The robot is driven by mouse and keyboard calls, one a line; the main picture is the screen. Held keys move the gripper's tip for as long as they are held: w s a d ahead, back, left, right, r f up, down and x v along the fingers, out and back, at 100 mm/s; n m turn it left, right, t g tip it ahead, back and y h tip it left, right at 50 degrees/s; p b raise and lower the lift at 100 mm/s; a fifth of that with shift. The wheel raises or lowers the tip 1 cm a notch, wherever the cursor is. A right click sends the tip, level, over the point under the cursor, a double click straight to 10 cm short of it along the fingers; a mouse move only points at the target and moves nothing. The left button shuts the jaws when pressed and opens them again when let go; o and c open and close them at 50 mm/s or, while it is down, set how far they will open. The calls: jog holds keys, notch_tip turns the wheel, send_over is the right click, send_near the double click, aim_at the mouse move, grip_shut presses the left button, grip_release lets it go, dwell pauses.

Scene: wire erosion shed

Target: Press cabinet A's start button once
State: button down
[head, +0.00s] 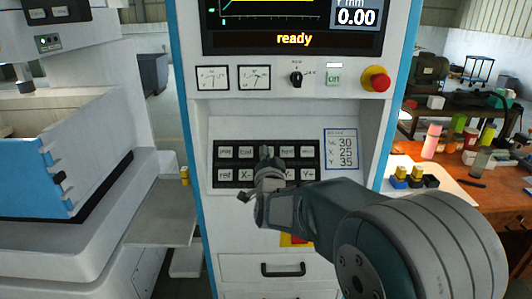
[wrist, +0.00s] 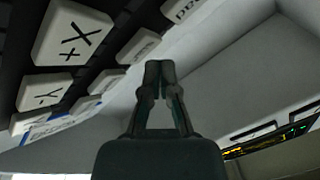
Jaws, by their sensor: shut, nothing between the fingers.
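The cabinet (head: 195,130) is a white machine front with blue edges, and its screen (head: 290,22) reads "ready". A recessed black keypad (head: 216,164) holds two rows of pale labelled keys. My gripper (head: 265,151) is shut and empty, its tips in front of the upper row, hiding part of the keys behind. In the wrist view my gripper (wrist: 158,66) points up beside the keypad, close to it; I cannot tell if the tips touch a key. The X+ key (wrist: 72,38) shows at upper left. No key is readable as start, and no letter A is visible.
Above the keypad are two dials (head: 212,78), a black knob (head: 296,79), a green-marked switch (head: 333,79) and a red mushroom button (head: 376,80). A drawer handle (head: 283,269) is below. A cluttered wooden bench (head: 490,205) stands right; another machine (head: 60,190) stands left.

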jog(key=shift+w, duration=0.1)
jog(key=shift+w+f, duration=0.2)
jog(key=shift+w+f, duration=0.2)
jog(key=shift+w, duration=0.1)
dwell(1.0)
dwell(0.3)
jog(key=shift+s+r, duration=0.45)
jog(key=shift+s, duration=0.2)
jog(key=s+r, duration=0.1)
jog(key=s, duration=0.1)
jog(key=s+r, duration=0.2)
dwell(0.4)
jog(key=shift+d, duration=0.1)
